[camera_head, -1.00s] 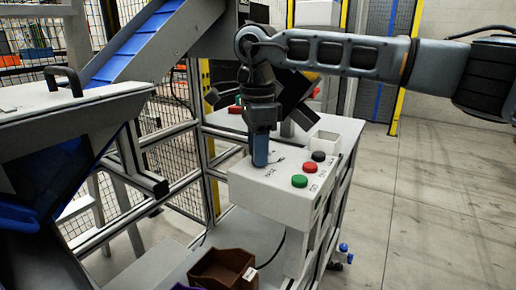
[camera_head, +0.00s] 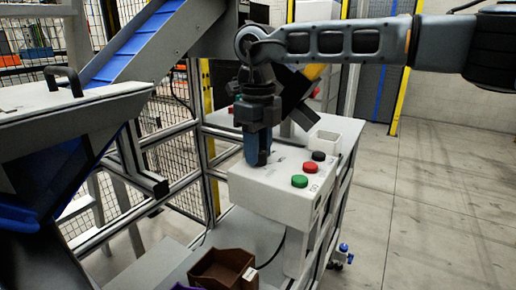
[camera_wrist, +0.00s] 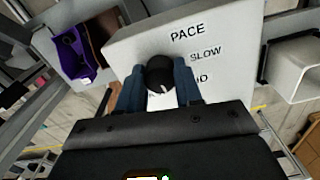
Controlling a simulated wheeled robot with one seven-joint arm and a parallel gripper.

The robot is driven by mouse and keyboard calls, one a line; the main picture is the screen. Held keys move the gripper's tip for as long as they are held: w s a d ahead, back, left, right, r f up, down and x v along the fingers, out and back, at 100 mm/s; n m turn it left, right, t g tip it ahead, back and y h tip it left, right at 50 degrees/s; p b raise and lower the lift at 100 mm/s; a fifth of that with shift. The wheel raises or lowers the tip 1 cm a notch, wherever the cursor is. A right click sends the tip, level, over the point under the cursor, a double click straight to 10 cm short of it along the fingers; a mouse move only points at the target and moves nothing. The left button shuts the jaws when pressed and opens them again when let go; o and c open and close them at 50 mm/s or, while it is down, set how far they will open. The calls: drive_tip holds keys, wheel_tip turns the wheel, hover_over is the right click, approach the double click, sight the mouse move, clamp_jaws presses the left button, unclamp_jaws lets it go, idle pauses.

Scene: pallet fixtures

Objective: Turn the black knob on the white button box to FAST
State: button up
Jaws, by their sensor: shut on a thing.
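The white button box (camera_head: 265,197) stands on the grey table in the head view. Its top also shows in the wrist view (camera_wrist: 228,28), with the printed words PACE and SLOW and another label partly hidden. The black knob (camera_wrist: 159,72) sits between the two blue fingers of my gripper (camera_wrist: 160,82), which is shut on it. A pale pointer mark on the knob points toward the lower right of the wrist view. In the head view my gripper (camera_head: 257,160) points down onto the left part of the box top and hides the knob.
Green (camera_head: 299,181), red (camera_head: 310,167) and black (camera_head: 318,156) push buttons line the box's right side. A brown bin (camera_head: 222,268) lies below in front, and a purple bin (camera_wrist: 75,52) shows in the wrist view.

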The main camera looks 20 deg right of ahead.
drive_tip(key=m, duration=0.3)
drive_tip(key=shift+d+m, duration=0.1)
drive_tip(key=shift+m, duration=2.1)
drive_tip(key=o, duration=1)
drive_tip(key=shift+o, duration=0.2)
drive_tip(key=shift+r, duration=0.1)
wheel_tip(320, 180, up, 8)
drive_tip(key=shift+f, duration=0.15)
